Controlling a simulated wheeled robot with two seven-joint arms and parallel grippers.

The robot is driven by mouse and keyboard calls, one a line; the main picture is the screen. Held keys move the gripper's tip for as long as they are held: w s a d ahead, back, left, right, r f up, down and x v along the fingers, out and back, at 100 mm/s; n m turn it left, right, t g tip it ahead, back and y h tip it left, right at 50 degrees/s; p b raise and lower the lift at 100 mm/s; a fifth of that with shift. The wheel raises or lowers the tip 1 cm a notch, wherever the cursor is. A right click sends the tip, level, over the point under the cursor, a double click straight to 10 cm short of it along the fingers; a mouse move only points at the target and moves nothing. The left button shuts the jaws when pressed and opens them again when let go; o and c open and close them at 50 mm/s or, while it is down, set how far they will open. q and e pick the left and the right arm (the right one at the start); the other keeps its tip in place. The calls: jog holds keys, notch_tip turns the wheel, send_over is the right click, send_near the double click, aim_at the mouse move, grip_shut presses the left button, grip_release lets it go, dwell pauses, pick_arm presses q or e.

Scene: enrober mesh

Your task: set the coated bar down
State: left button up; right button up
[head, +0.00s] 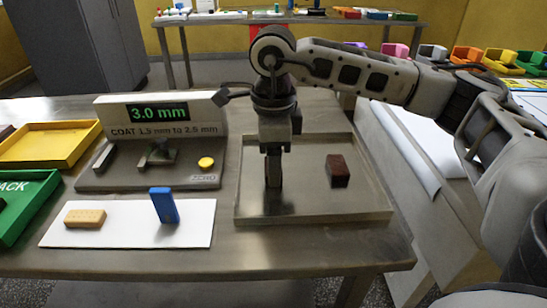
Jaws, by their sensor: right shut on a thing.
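My right gripper (273,182) points straight down over the left part of a shallow metal tray (310,219). It is shut on a dark thing that its fingers mostly hide; I cannot tell for sure that it is the coated bar. The fingertips are low, near the tray floor, and I cannot tell whether the held thing touches it. A dark brown block (338,171), like a coated bar, sits in the tray to the right, apart from the gripper. My left gripper is not in view.
Left of the tray stands a gauge (160,117) reading 3.0 mm, with a yellow button (206,163). In front, a white sheet (125,235) bears a tan bar (85,218) and an upright blue block (163,206). A yellow tray (50,145) and green bin (28,205) are far left.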

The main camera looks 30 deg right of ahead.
jog(key=o, duration=0.8)
jog(key=shift+c, duration=0.2)
notch_tip(320, 180, up, 12)
jog(key=p, duration=0.1)
jog(key=shift+r, duration=0.15)
